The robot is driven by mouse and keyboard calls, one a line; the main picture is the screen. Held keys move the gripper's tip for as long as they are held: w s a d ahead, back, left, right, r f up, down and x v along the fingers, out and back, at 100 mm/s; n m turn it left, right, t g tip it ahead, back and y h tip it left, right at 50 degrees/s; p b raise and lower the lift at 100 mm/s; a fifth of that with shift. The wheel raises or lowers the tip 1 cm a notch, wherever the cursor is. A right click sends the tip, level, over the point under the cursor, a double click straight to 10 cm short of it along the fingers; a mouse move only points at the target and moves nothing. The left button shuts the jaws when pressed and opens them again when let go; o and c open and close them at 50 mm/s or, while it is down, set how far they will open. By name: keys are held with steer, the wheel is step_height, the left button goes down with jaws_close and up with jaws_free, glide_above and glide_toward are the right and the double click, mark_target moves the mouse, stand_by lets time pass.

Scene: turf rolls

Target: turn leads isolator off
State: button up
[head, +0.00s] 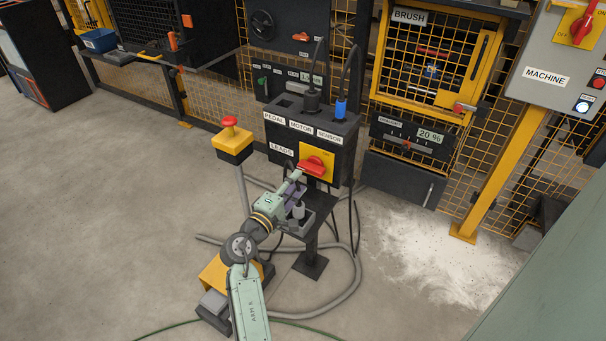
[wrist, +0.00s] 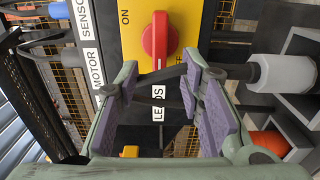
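The leads isolator is a red rotary handle (head: 312,166) on a yellow plate (head: 327,153), on the front of a dark box (head: 335,135) labelled LEADS. In the wrist view the red handle (wrist: 158,40) is elongated up and down the picture, with ON left of it and OFF partly hidden at lower right. Which setting it points to is unclear. My gripper (head: 295,184) is just in front of the box. In the wrist view my gripper (wrist: 162,82) has its purple-padded fingers apart, with nothing between them. The handle is beyond the tips; contact is not visible.
Black and blue plugs (head: 341,107) with cables stand on top of the box. A yellow stop-button post (head: 232,146) is close on the left. A small grey tray (head: 308,214) lies below the handle. A hose (head: 345,292) loops on the floor.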

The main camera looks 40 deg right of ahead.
steer(key=v, duration=0.6)
steer(key=shift+d, duration=0.1)
stand_by(0.3)
